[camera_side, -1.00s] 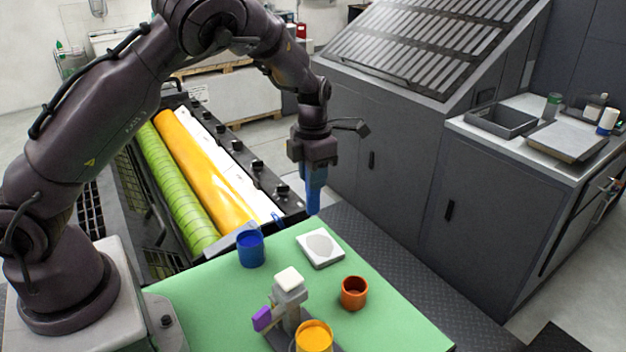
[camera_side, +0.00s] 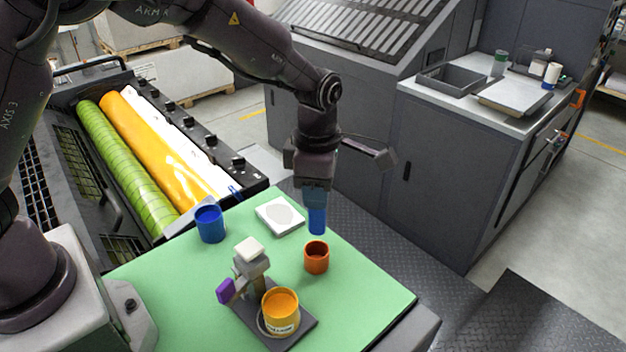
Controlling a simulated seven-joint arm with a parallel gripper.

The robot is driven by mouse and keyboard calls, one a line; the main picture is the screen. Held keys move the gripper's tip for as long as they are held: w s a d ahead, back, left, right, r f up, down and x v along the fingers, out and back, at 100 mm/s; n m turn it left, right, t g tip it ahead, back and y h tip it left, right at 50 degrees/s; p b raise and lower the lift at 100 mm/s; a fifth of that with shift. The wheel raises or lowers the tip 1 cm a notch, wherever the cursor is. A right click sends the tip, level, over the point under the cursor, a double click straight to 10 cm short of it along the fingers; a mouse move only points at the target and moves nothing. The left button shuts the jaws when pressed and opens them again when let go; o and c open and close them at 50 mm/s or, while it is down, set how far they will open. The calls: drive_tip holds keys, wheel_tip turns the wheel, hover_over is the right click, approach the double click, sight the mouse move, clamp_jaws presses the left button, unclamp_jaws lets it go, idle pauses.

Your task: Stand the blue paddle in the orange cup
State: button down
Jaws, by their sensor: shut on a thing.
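The orange cup (camera_side: 316,258) stands upright on the green table top, open side up; its inside looks empty. My gripper (camera_side: 316,190) is shut on the blue paddle (camera_side: 317,220), which hangs down from the fingers roughly upright. The paddle's lower end appears just above the cup's rim, at its back in the picture; from this one view I cannot tell how far apart they are. The paddle's upper part is hidden by the fingers.
A white square pad (camera_side: 280,216) lies left of the paddle. A blue cup (camera_side: 210,224) stands further left. A grey stand with a purple part (camera_side: 226,291) and a yellow ink can (camera_side: 281,311) are at the front. The green mat (camera_side: 370,295) is clear to the right.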

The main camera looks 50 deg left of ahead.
sight(316, 234)
drive_tip(key=shift+f, duration=3.6)
drive_tip(key=c, duration=0.9)
unclamp_jaws()
drive_tip(key=shift+r, duration=0.1)
wheel_tip(316, 234, up, 13)
drive_tip(key=shift+f, duration=0.1)
